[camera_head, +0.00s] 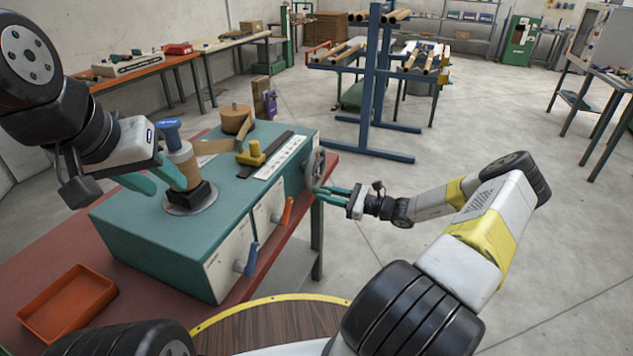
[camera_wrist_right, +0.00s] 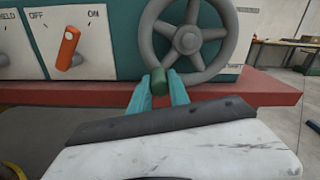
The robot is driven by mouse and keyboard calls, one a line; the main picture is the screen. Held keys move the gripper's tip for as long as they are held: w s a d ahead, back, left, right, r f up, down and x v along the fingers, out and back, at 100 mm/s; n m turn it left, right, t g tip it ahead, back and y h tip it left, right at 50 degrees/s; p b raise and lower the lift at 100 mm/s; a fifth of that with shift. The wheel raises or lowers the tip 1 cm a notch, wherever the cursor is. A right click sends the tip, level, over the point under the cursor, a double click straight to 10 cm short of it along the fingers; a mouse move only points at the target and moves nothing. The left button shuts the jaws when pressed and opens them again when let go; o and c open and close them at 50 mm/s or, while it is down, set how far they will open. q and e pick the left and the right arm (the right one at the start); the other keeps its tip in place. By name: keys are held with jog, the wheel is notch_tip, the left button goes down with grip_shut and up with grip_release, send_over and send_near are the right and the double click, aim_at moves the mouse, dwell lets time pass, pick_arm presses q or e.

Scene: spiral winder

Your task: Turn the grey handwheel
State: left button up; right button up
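The grey handwheel (camera_wrist_right: 190,42) is a spoked wheel on the right end of the teal winder's front in the right wrist view. In the head view it shows edge-on (camera_head: 315,168) at the machine's right end. A green handle (camera_wrist_right: 158,82) sits at the wheel's lower left rim. My right gripper (camera_wrist_right: 158,84) has its teal fingertips on both sides of this handle and appears closed on it. My left gripper (camera_head: 158,180) is at the machine's left side, fingers apart, beside a cardboard tube (camera_head: 183,158) with a blue knob on top. One finger overlaps the tube; contact is unclear.
The teal winder (camera_head: 150,240) stands on a red bench (camera_head: 60,225). Its front has an orange switch (camera_head: 287,212) and a blue one (camera_head: 251,259). An orange tray (camera_head: 68,303) lies at the left. Open floor is right of the bench; a blue rack (camera_head: 372,90) stands behind.

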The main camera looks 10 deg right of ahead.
aim_at(311, 175)
grip_shut()
dwell(1.0)
jog(key=r+m, duration=0.1)
jog(key=m, duration=0.1)
jog(key=s+m, duration=0.1)
jog(key=shift+s+a+r+m, duration=0.1)
jog(key=shift+a+r+m, duration=0.3)
jog(key=m, duration=0.1)
jog(key=r+m, duration=0.1)
jog(key=shift+s+a+r+m, duration=0.2)
jog(key=shift+s+r+m, duration=0.05)
jog(key=shift+s+m, duration=0.05)
jog(key=shift+r+m, duration=0.65)
jog(key=shift+m, duration=0.55)
jog(key=shift+r+m, duration=0.7)
jog(key=shift+m, duration=0.5)
jog(key=shift+r+m, duration=0.65)
jog(key=shift+m, duration=0.55)
